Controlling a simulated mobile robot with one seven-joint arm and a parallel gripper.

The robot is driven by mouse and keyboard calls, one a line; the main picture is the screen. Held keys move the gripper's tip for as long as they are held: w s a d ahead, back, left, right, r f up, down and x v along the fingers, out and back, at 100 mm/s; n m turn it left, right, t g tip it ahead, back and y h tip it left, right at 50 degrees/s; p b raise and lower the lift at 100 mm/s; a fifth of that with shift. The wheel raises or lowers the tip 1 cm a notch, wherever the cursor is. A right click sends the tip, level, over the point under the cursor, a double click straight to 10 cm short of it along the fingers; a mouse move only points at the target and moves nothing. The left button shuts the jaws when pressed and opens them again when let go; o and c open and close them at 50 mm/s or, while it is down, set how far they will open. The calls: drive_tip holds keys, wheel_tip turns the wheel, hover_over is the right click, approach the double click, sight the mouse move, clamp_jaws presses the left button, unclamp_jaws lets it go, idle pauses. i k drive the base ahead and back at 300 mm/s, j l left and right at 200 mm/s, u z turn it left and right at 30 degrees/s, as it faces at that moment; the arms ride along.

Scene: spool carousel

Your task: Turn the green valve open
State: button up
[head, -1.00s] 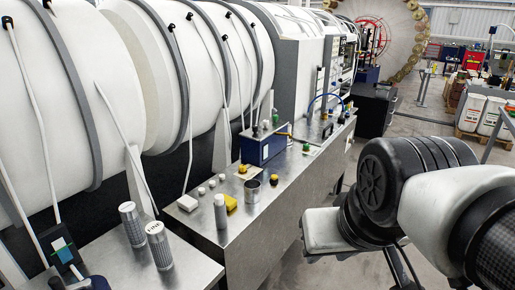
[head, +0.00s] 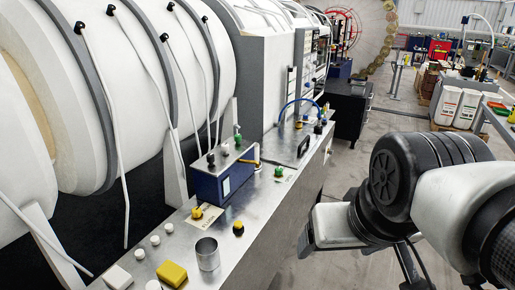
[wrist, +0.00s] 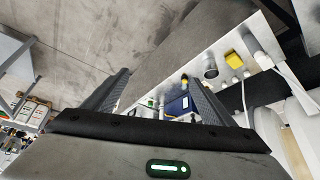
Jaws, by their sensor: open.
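A small green knob (head: 279,170) stands on a pale label plate on the metal bench, right of a blue box. Another green-topped part (head: 238,140) sits on top of the blue box (head: 222,180). I cannot tell from the pictures which one is the valve. My gripper (wrist: 160,80) shows in the wrist view with its two dark fingers wide apart and nothing held between them. The blue box (wrist: 180,106) and small green parts appear beyond the fingers, some way off. In the head view my arm is right of the bench, apart from the knobs.
The bench (head: 255,222) also carries a yellow knob (head: 197,213), a yellow-and-black knob (head: 238,228), a metal cup (head: 207,254), a yellow block (head: 172,274) and a blue hose (head: 300,103). Large white drums line the left. Clear floor (head: 340,160) lies right of the bench.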

sight(278, 171)
drive_tip(key=i+l+u, duration=0.15)
drive_tip(key=u, duration=0.2)
drive_tip(key=i+l+u, duration=0.15)
drive_tip(key=u, duration=0.2)
drive_tip(key=i+l+u, duration=0.15)
drive_tip(key=u, duration=0.15)
drive_tip(key=i+l+u, duration=0.1)
drive_tip(key=l, duration=0.3)
drive_tip(key=i+l+u, duration=0.15)
drive_tip(key=l, duration=0.25)
drive_tip(key=i+l+u, duration=0.1)
drive_tip(key=l, duration=0.3)
drive_tip(key=i+l, duration=0.15)
drive_tip(key=l, duration=0.3)
drive_tip(key=i+l, duration=0.1)
drive_tip(key=l, duration=0.3)
drive_tip(key=i+l, duration=0.15)
drive_tip(key=l, duration=0.3)
drive_tip(key=i+l, duration=0.1)
drive_tip(key=l, duration=0.3)
